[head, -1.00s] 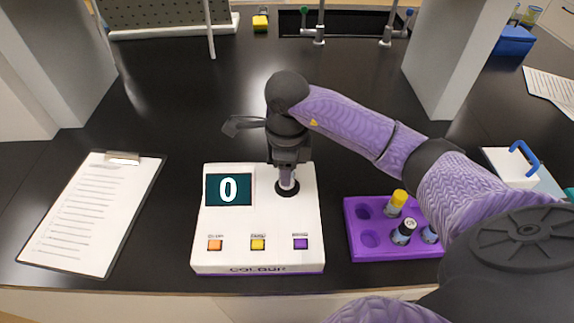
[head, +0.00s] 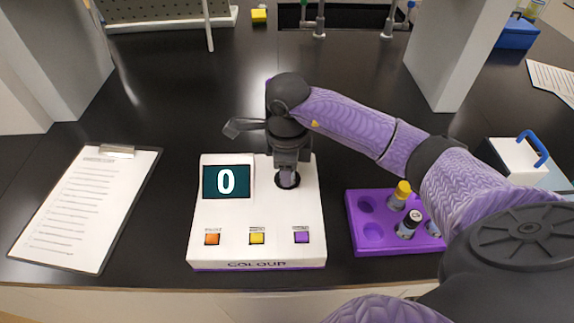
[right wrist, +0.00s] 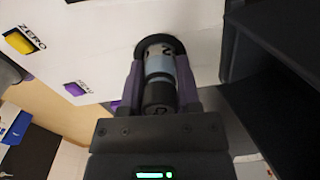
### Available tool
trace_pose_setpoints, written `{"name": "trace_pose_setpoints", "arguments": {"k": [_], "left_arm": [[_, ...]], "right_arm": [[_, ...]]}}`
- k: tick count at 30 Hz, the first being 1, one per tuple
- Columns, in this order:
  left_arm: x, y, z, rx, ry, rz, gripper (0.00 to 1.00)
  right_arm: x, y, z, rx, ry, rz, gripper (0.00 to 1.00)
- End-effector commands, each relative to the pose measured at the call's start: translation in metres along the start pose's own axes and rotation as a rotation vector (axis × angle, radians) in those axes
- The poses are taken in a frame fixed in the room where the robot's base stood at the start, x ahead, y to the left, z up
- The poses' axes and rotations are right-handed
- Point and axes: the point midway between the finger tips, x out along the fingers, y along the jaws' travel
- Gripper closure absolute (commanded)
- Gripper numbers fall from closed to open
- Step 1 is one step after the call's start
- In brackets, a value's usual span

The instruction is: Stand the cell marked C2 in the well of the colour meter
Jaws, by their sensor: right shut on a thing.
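The colour meter (head: 215,215) is a white box with a purple base, a screen reading 0, and a black-ringed well (head: 288,181) at its upper right. My right gripper (head: 290,178) is over the well, pointing down and shut on a cell. In the right wrist view the cell (right wrist: 158,62) has a dark cap, pale blue-grey contents and a white label with a partly readable mark, perhaps a 2. Its lower end is at the dark well ring (right wrist: 175,42) and seems to enter it; the depth is hidden. My left gripper is out of view.
A purple rack (head: 372,245) at the right holds a yellow-capped cell (head: 400,194), a dark-capped cell (head: 409,224) and another partly behind my arm. Its two left holes are empty. A clipboard (head: 85,205) lies at the left.

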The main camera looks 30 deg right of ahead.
Motion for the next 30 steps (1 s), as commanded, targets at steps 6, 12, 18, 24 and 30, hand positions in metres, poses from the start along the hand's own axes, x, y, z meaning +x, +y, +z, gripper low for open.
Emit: {"name": "trace_pose_setpoints", "arguments": {"k": [6,12,18,24,30], "left_arm": [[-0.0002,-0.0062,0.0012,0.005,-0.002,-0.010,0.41],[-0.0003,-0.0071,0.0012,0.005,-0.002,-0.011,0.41],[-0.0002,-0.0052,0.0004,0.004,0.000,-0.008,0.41],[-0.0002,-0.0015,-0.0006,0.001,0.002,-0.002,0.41],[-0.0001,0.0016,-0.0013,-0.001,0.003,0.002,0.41]], "right_arm": [[-0.0002,-0.0001,0.0000,0.000,0.000,0.000,1.00],[-0.0002,-0.0001,0.0000,0.000,0.000,0.000,0.26],[-0.0002,0.0000,0.0000,0.000,0.000,0.000,0.17],[-0.0001,0.0000,0.0000,0.000,0.000,0.000,0.00],[-0.0001,0.0000,0.0000,0.000,0.000,0.000,0.00]]}}
